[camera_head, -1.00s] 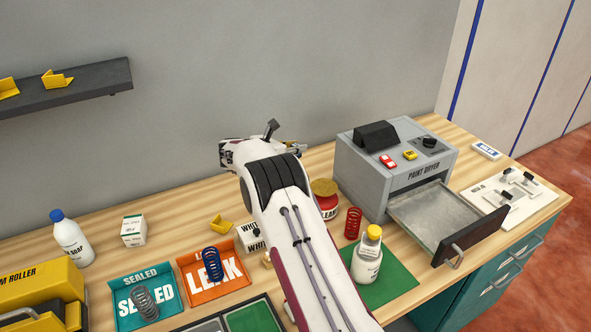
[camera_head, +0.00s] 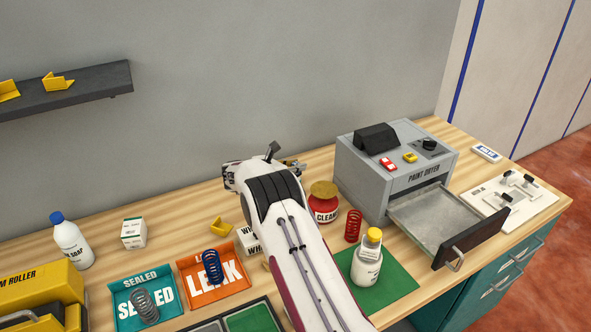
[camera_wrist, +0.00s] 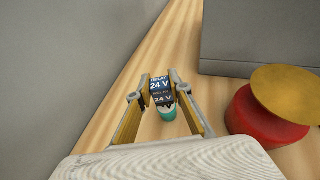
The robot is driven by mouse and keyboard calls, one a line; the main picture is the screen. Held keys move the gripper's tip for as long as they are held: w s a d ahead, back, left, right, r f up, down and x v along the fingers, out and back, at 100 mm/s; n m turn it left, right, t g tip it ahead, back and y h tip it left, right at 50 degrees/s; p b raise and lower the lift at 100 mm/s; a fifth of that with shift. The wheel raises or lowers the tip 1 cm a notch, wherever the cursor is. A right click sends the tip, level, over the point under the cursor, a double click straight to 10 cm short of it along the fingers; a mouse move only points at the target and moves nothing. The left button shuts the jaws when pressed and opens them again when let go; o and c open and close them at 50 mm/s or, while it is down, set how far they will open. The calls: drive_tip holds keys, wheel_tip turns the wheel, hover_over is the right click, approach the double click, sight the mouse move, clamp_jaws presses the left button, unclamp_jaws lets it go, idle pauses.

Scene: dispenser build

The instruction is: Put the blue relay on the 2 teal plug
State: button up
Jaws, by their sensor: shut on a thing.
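In the wrist view my gripper (camera_wrist: 156,88) is shut on the blue relay (camera_wrist: 159,85), a dark blue block marked "RELAY 24 V". The relay sits between the two yellow-sided fingers. A teal plug (camera_wrist: 168,114) shows just below the relay, partly hidden by it. I cannot tell whether relay and plug touch. In the head view my arm hides the relay, the plug and most of the gripper.
A red jar with a gold lid, marked "CLEAR" (camera_head: 324,204), stands close right of my gripper. The grey paint dryer (camera_head: 362,182) has its drawer (camera_head: 437,216) open. A red spring (camera_head: 353,226) and a bottle (camera_head: 367,262) stand nearby. The wall is behind.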

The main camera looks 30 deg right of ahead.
drive_tip(key=shift+f, duration=0.75)
drive_tip(key=shift+f, duration=0.15)
drive_tip(key=o, duration=1)
drive_tip(key=shift+c, duration=0.2)
drive_tip(key=shift+s+a+r, duration=0.1)
drive_tip(key=shift+a+r, duration=0.25)
drive_tip(key=shift+a, duration=0.05)
drive_tip(key=v, duration=1.1)
